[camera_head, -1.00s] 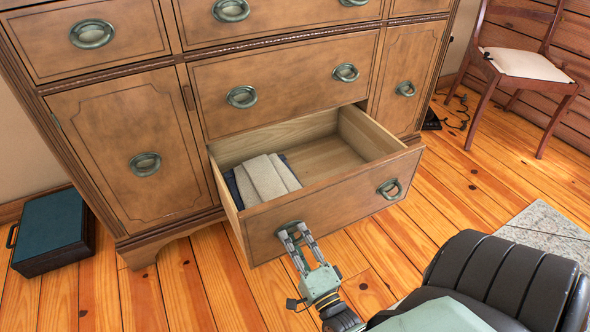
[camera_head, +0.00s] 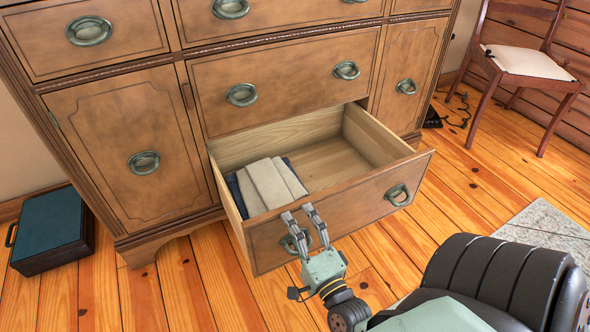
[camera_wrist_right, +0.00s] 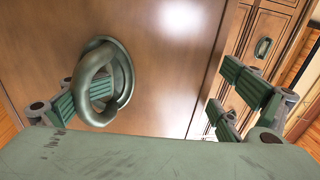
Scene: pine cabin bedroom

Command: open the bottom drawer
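The bottom drawer (camera_head: 345,215) of the wooden dresser is pulled well out, with its inside showing. Its front has two ring handles, a left one (camera_head: 290,243) and a right one (camera_head: 398,195). My right gripper (camera_head: 299,213) is at the left handle, its two fingers spread in front of the drawer face. In the right wrist view the fingers (camera_wrist_right: 160,97) are wide apart. The handle ring (camera_wrist_right: 103,84) there overlaps the left finger, whose pad shows through the ring; whether they touch is unclear. My left gripper is not in view.
Folded cloths (camera_head: 268,184) lie in the drawer's left part. The drawer above (camera_head: 290,80) is closed. A dark teal case (camera_head: 50,238) stands on the floor at left, a chair (camera_head: 525,65) at back right. A grey rug (camera_head: 550,230) lies at right. Floor before the drawer is mostly clear.

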